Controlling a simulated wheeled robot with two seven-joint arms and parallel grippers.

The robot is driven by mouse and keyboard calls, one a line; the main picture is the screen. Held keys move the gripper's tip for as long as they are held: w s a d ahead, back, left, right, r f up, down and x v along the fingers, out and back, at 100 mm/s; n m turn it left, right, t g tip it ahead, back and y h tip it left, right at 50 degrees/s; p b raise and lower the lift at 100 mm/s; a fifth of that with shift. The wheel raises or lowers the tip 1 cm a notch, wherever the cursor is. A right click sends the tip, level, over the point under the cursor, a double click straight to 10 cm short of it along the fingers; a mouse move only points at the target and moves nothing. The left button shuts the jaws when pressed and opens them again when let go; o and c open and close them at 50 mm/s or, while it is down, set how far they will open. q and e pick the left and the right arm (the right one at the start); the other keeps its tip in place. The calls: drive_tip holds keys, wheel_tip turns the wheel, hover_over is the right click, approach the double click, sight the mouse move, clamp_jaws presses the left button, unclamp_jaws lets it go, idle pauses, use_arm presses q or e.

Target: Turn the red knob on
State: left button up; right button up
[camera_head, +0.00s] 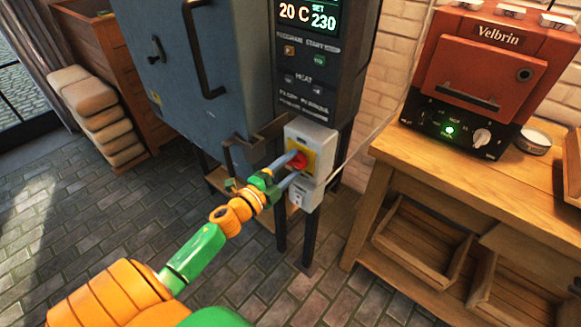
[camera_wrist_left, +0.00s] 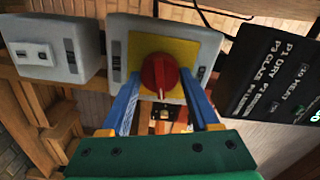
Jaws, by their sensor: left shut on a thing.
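The red knob (camera_head: 298,159) sits on a yellow plate (camera_head: 292,147) on a grey switch box (camera_head: 318,138) below the kiln's control panel. In the left wrist view the red knob (camera_wrist_left: 158,75) faces me on its yellow plate (camera_wrist_left: 188,52). My left gripper (camera_head: 290,168) reaches it from the lower left, its blue fingers (camera_wrist_left: 159,84) on both sides of the knob and shut on it. Part of the knob is hidden by the fingers in the head view. My right gripper is not in view.
A large grey kiln (camera_head: 215,90) stands behind, its lit display (camera_head: 308,16) reading 20 C and set 230. A second grey box (camera_head: 305,195) with a socket is just below the switch. A wooden bench (camera_head: 400,165) with a red oven (camera_head: 490,75) stands at the right.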

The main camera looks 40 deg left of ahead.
use_arm(q)
drive_tip(key=shift+r+m, duration=0.15)
drive_tip(key=shift+m, duration=1.15)
drive_tip(key=o, duration=1.4)
drive_tip(key=shift+w, duration=0.15)
drive_tip(key=s, duration=0.4)
drive_tip(key=s+b, duration=0.1)
drive_tip(key=s, duration=0.2)
drive_tip(key=shift+a, duration=0.3)
